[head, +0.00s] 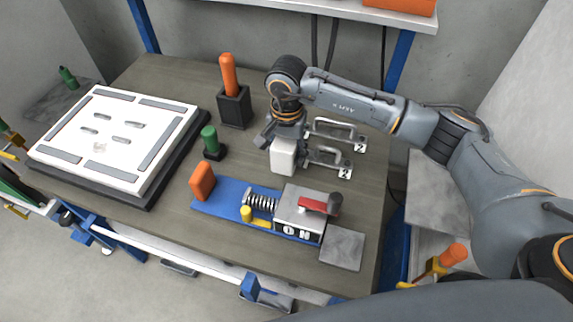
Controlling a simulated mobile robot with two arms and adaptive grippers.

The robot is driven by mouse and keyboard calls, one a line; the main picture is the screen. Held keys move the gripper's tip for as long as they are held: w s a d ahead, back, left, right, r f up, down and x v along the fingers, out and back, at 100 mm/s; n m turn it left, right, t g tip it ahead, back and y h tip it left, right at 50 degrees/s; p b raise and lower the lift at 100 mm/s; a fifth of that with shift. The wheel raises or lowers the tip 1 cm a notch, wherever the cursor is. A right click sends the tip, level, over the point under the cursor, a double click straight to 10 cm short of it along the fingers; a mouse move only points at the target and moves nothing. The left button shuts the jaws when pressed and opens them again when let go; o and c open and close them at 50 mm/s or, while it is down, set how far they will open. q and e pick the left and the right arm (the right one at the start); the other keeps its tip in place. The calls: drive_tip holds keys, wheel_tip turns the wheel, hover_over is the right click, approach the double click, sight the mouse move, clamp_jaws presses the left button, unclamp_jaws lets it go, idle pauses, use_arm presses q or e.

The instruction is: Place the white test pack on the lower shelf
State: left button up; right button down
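A small white block, which looks like the white test pack (284,158), is upright under my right gripper (285,138), near the back right of the bench. The fingers point down and close around its top. I cannot tell whether its base touches the bench. A white shelf (390,17) with an orange box (405,4) on it spans the top edge above the bench. Only part of it shows, so I cannot tell whether it is the lower shelf. My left gripper is not in view.
Two metal handles (335,128) marked "2" stand right beside the pack. A blue fixture (228,195) with a spring and red lever lies in front. An orange-handled tool stands in a black holder (234,108). A green-topped peg (210,140) and large white plate (172,103) are left.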

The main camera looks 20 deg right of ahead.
drive_tip(key=shift+f, duration=0.4)
wheel_tip(320, 180, down, 4)
drive_tip(key=shift+r+p, duration=0.25)
drive_tip(key=shift+p, duration=0.2)
drive_tip(key=shift+f, duration=0.55)
drive_tip(key=c, duration=0.6)
unclamp_jaws()
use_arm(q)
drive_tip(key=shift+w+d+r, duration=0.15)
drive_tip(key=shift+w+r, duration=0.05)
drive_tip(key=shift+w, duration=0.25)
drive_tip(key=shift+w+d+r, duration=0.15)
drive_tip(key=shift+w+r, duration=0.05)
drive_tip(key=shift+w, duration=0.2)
use_arm(e)
drive_tip(key=shift+o, duration=0.2)
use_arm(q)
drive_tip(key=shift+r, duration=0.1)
use_arm(e)
drive_tip(key=shift+r, duration=0.1)
